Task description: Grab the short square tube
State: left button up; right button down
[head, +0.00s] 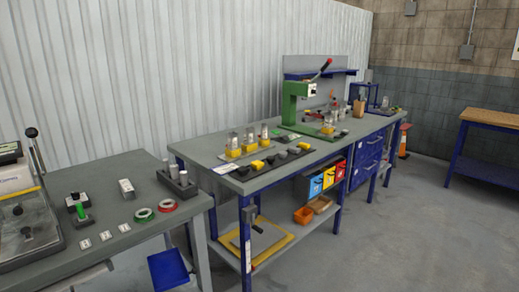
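A short silver piece (126,188) with a box-like shape lies on the near left grey table (115,240). It looks like a short square tube, but it is too small in the picture to be sure. No gripper touches it. Neither of my grippers shows in the head view.
Near the piece are a dark holder with round posts (177,182), a green ring (144,215), a red ring (167,206) and a green-handled tool (81,209). A lever machine (27,225) stands at the left. A longer bench (345,143) holds a green press (291,103). Open floor lies right.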

aim_at(129, 192)
jog(key=i+l+u, duration=0.2)
jog(key=l+u, duration=0.15)
jog(key=i+l+u, duration=0.15)
jog(key=l+u, duration=0.25)
jog(key=i+l+u, duration=0.1)
jog(key=l+u, duration=0.25)
jog(key=l, duration=0.15)
jog(key=l+u, duration=0.4)
jog(key=l, duration=0.05)
